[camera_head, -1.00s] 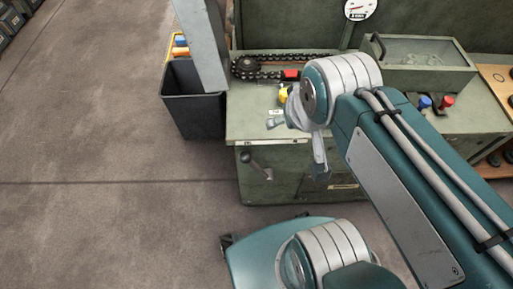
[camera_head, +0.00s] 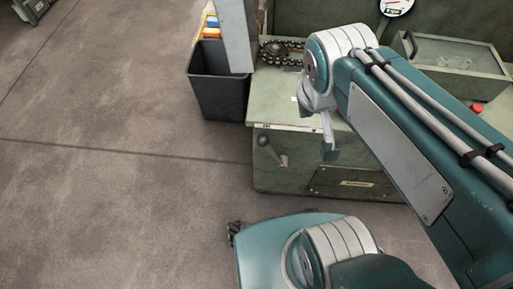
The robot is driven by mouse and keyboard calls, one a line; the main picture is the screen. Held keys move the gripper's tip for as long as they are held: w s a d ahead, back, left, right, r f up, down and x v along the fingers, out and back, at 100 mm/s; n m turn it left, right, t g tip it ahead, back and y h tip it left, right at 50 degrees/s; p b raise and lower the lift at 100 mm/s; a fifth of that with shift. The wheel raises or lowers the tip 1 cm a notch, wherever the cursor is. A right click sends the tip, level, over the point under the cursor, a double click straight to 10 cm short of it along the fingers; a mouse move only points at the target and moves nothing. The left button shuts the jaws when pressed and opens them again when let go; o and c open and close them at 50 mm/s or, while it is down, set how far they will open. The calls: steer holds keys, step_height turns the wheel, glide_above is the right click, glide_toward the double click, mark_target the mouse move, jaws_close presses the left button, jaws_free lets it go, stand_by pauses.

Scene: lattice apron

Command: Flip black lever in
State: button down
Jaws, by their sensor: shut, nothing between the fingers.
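A lever (camera_head: 271,150) with a dark rounded knob and a greyish shaft sticks out from the front face of the green cabinet (camera_head: 284,110), near its left end. It slants from the knob at upper left down to the right. My gripper (camera_head: 329,152) hangs down in front of the same cabinet face, to the right of the lever, with a clear gap between them in the picture. It is small and seen from behind and above; its fingers look together and hold nothing. My wrist and forearm hide part of the bench top.
A black bin (camera_head: 218,88) stands left of the cabinet beside a grey post (camera_head: 236,36). A chain with a sprocket (camera_head: 273,50) lies on the bench top. A green glass-topped box (camera_head: 452,55) and a gauge (camera_head: 396,6) are at the back right. Open floor (camera_head: 110,190) lies to the left.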

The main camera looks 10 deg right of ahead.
steer(key=w+a+f+n+g+h, duration=0.2)
steer(key=w+a+f+h, duration=0.35)
steer(key=f, duration=0.35)
steer(key=w+a+f+n+g+h, duration=0.1)
steer(key=w+a+f+g+h, duration=0.1)
steer(key=w+a+f+h, duration=0.55)
steer(key=s+a+f+n+t, duration=0.1)
steer(key=f+t, duration=0.3)
steer(key=f, duration=0.4)
steer(key=s+a+f+n+t, duration=0.1)
steer(key=a+f+n+t, duration=0.3)
steer(key=f, duration=0.3)
steer(key=s+a+f+n+t+h, duration=0.1)
steer(key=s+a+f+n+t, duration=0.1)
steer(key=f+t, duration=0.3)
step_height(320, 180, down, 4)
steer(key=shift+a+r, duration=0.15)
steer(key=shift+a, duration=0.15)
steer(key=shift+d, duration=0.1)
steer(key=s+d+x, duration=0.1)
steer(key=s+x, duration=0.1)
steer(key=x, duration=1)
steer(key=shift+w+d+r, duration=0.15)
steer(key=shift+d+r, duration=0.25)
steer(key=shift+d, duration=0.15)
